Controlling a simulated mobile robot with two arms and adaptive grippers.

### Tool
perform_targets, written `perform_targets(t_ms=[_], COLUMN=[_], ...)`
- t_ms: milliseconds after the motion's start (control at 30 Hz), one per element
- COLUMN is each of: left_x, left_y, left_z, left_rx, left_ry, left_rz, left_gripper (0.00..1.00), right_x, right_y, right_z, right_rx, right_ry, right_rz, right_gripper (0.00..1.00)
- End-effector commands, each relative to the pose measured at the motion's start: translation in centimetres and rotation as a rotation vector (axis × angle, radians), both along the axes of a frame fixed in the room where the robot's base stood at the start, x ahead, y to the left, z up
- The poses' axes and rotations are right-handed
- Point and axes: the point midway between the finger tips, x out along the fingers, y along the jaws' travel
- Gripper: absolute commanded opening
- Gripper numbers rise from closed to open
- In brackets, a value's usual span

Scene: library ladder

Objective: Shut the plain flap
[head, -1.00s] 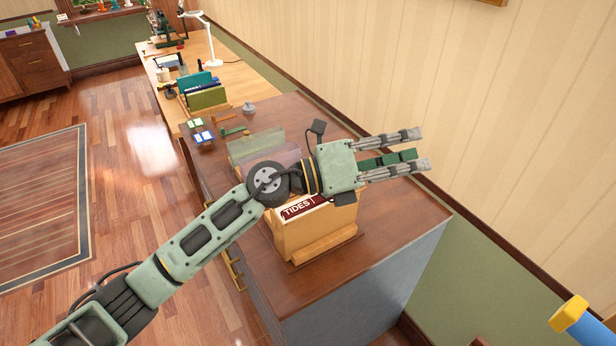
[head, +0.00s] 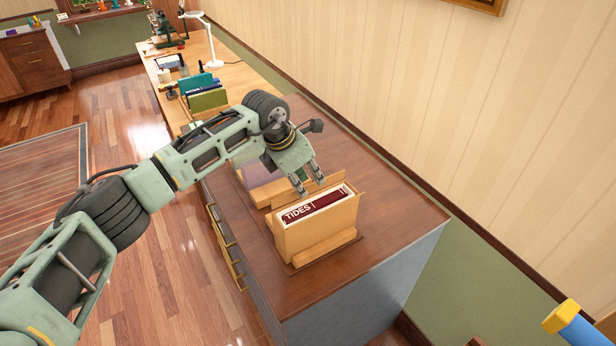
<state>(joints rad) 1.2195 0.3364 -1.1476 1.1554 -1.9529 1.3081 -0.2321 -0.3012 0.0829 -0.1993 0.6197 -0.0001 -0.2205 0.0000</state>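A tan box (head: 318,232) stands on the brown cabinet top with a dark red item lettered "TIDES" (head: 312,206) upright inside. A plain tan panel (head: 348,182) rises behind it, and a tan block (head: 325,249) runs along its front foot. I cannot tell which part is the plain flap. My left gripper (head: 309,184) points down over the back of the box, its two fingers apart with nothing seen between them. I cannot tell whether it touches the panel. My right gripper is out of view.
A purple translucent panel (head: 264,178) stands behind the box, partly hidden by my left arm. Green and teal folders (head: 207,100) and a white lamp (head: 202,38) are on the far desk. The cabinet top (head: 400,215) is clear right of the box.

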Motion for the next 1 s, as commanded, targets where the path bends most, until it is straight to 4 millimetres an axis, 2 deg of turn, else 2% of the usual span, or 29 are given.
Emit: perform_targets(t_ms=[33, 200, 467, 700, 1000], left_x=[0.1, 0.4, 0.5, 0.5, 0.5], left_y=[-0.3, -0.6, -0.6, -0.6, -0.6], left_z=[-0.4, -1.6, -1.8, -1.7, -1.7], left_rx=[-0.002, -0.001, -0.002, -0.002, -0.002], left_ry=[0.004, 0.001, -0.001, 0.000, 0.000], left_rz=[0.000, 0.000, -0.001, 0.000, 0.000], left_gripper=[0.22, 0.22, 0.22, 0.01, 0.00], right_x=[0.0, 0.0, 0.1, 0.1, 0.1], right_y=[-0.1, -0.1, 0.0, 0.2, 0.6], right_z=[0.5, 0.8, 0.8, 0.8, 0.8], right_rx=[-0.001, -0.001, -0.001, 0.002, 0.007], right_ry=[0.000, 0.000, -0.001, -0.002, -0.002], right_rz=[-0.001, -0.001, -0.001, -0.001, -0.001], right_gripper=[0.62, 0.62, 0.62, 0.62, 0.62])
